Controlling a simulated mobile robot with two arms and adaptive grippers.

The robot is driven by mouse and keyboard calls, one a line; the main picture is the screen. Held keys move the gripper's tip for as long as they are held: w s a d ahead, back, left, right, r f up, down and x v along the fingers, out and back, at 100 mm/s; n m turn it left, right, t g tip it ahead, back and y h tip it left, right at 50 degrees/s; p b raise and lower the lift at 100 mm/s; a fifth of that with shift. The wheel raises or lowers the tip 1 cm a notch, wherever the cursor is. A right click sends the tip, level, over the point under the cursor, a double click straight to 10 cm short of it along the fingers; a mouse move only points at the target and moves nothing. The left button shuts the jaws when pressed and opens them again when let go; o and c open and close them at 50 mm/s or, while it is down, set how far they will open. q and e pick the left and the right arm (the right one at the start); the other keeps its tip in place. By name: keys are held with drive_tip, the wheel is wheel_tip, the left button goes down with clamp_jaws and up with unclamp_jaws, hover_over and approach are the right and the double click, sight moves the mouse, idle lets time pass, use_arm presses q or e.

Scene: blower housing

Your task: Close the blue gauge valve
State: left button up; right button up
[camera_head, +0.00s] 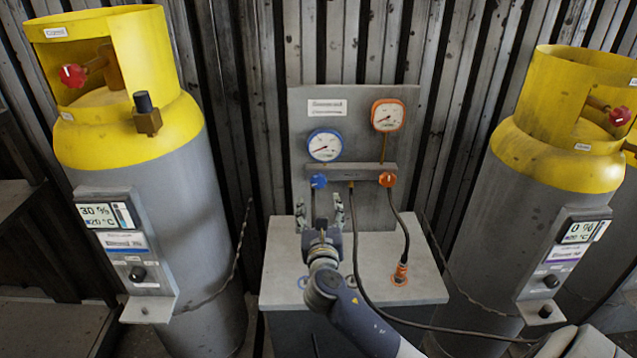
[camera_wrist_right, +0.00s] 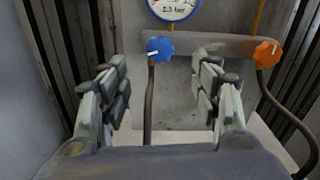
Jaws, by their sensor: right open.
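The blue gauge valve (camera_head: 319,181) is a small blue knob at the left end of the grey manifold bar, below the blue-rimmed gauge (camera_head: 325,146). In the right wrist view the blue knob (camera_wrist_right: 160,48) is beyond the fingers and left of their middle, with a white mark on it. My right gripper (camera_head: 320,212) is in front of the panel, a little below the blue knob. Its fingers (camera_wrist_right: 163,88) are open with nothing between them, and they look apart from the knob. My left gripper is out of view.
An orange knob (camera_head: 387,179) sits at the bar's right end, under an orange-rimmed gauge (camera_head: 388,115). Dark hoses (camera_head: 356,245) hang from the bar over the grey cabinet top (camera_head: 425,285). Yellow-topped cylinders stand at the left (camera_head: 160,220) and right (camera_head: 500,215).

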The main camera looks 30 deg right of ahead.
sight(319, 182)
drive_tip(key=x, duration=1.1)
drive_tip(key=shift+a+r+p, duration=0.1)
drive_tip(key=shift+p, duration=0.3)
drive_tip(key=c, duration=1.1)
